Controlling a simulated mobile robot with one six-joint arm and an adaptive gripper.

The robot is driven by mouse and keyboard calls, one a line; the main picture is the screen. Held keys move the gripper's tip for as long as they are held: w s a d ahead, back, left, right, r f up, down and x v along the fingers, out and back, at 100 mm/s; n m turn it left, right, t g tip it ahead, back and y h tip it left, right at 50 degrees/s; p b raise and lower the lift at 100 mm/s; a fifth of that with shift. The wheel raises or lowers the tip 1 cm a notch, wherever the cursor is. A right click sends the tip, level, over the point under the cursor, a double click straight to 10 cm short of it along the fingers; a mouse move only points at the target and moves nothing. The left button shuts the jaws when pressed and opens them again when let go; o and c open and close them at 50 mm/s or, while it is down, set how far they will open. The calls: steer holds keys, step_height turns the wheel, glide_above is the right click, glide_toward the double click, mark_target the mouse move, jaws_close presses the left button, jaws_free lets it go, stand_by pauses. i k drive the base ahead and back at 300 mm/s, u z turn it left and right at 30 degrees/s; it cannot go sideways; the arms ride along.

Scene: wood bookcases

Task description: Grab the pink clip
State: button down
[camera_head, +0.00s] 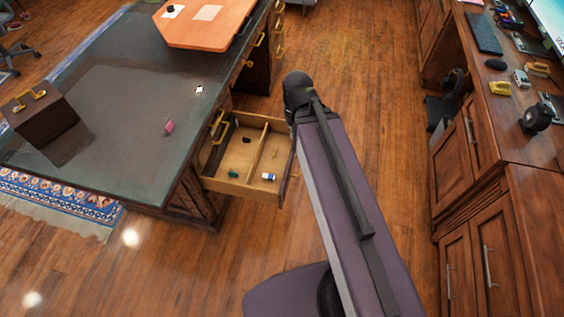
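A small pink object (168,127), which looks like the pink clip, lies on the dark glossy top of the large desk (110,165), near the desk's right edge. It is too small to make out its shape in detail. My arm comes up from the lower right, and its far end is a dark joint to the right of the open drawer. My gripper's fingers do not show in this view. The pink clip is well to the left of my arm, with nothing touching it.
An open drawer (239,187) juts from the desk between the clip and my arm, holding several small items. A dark box with a gold handle (45,117) stands at the desk's left. A wooden cabinet (515,200) lines the right side.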

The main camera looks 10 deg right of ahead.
mark_target(169, 127)
steer(key=z, duration=0.2)
steer(key=k, duration=0.15)
steer(key=u, duration=2.05)
steer(key=k, duration=0.35)
steer(key=z, duration=3.3)
steer(key=i, duration=0.1)
steer(key=u, duration=1.6)
